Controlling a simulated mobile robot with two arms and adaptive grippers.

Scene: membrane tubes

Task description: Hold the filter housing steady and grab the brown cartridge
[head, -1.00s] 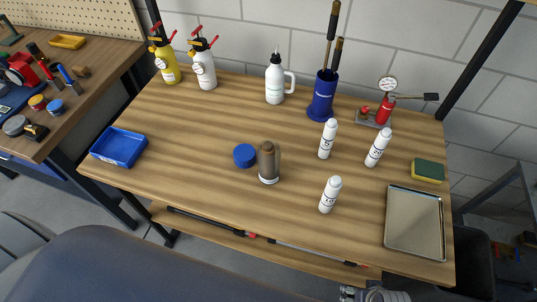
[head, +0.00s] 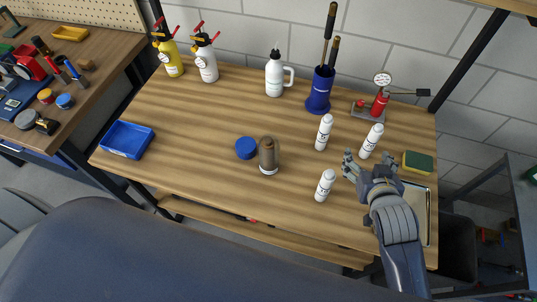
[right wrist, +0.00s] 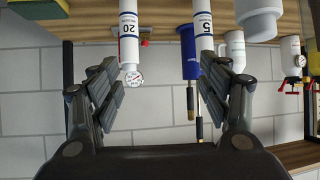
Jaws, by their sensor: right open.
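The filter housing (head: 269,164) stands upright left of centre on the wooden bench in the head view, a smoky cylinder with a pale band near its base. The brown cartridge (head: 267,143) shows at the housing's top, and its lower part is hard to make out through the wall. My right gripper (head: 367,163) is open and empty over the right part of the bench, well to the right of the housing. Its spread fingers show in the right wrist view (right wrist: 163,72), with nothing between them. My left gripper is not in view.
A blue cap (head: 246,148) lies left of the housing. A metal tray (head: 429,215) is partly behind my right arm, near a sponge (head: 418,161). A blue bin (head: 126,140) sits at the left edge.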

